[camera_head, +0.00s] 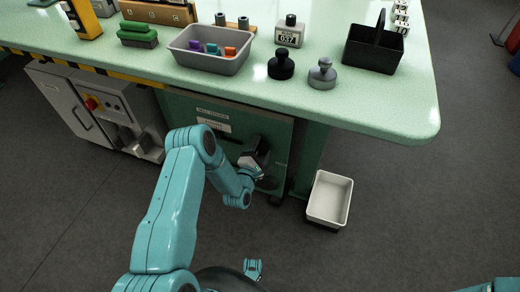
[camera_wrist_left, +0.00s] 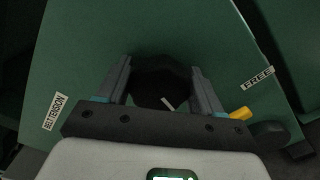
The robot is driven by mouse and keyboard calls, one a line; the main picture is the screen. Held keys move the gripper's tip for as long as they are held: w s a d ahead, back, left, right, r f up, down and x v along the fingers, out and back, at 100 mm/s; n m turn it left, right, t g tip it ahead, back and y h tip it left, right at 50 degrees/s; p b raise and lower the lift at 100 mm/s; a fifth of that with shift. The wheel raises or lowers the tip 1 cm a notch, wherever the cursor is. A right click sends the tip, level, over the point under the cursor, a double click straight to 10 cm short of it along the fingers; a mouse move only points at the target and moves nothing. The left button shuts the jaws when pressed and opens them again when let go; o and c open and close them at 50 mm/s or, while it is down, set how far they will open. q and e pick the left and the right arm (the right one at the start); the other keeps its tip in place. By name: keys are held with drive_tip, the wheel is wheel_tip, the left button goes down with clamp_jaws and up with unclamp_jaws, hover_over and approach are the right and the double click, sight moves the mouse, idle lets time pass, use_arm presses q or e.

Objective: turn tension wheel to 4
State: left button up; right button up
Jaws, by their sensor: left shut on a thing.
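The tension wheel (camera_wrist_left: 160,80) is a dark round knob on a green cabinet panel, in the middle of the left wrist view. A short pale mark shows on it; I cannot read any number. My left gripper (camera_wrist_left: 163,88) has one finger on each side of the wheel and is shut on it. In the head view my left gripper (camera_head: 252,163) is against the green cabinet front (camera_head: 205,106) under the table and hides the wheel. A "BELT TENSION" label (camera_wrist_left: 55,113) is left of the wheel. My right gripper is out of view.
A "FREE" label (camera_wrist_left: 257,78), a yellow piece (camera_wrist_left: 240,113) and a dark rounded part (camera_wrist_left: 269,132) are right of the wheel. The green tabletop (camera_head: 405,115) overhangs the cabinet. A white bin (camera_head: 330,198) stands on the floor at right. A grey cabinet (camera_head: 70,100) is at left.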

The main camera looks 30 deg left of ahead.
use_arm(q)
drive_tip(key=shift+m, duration=0.7)
drive_tip(key=o, duration=1)
drive_tip(key=shift+c, duration=0.2)
drive_tip(key=p+v, duration=0.3)
drive_tip(key=v, duration=1.3)
drive_tip(key=shift+s, duration=0.2)
drive_tip(key=shift+f, duration=0.1)
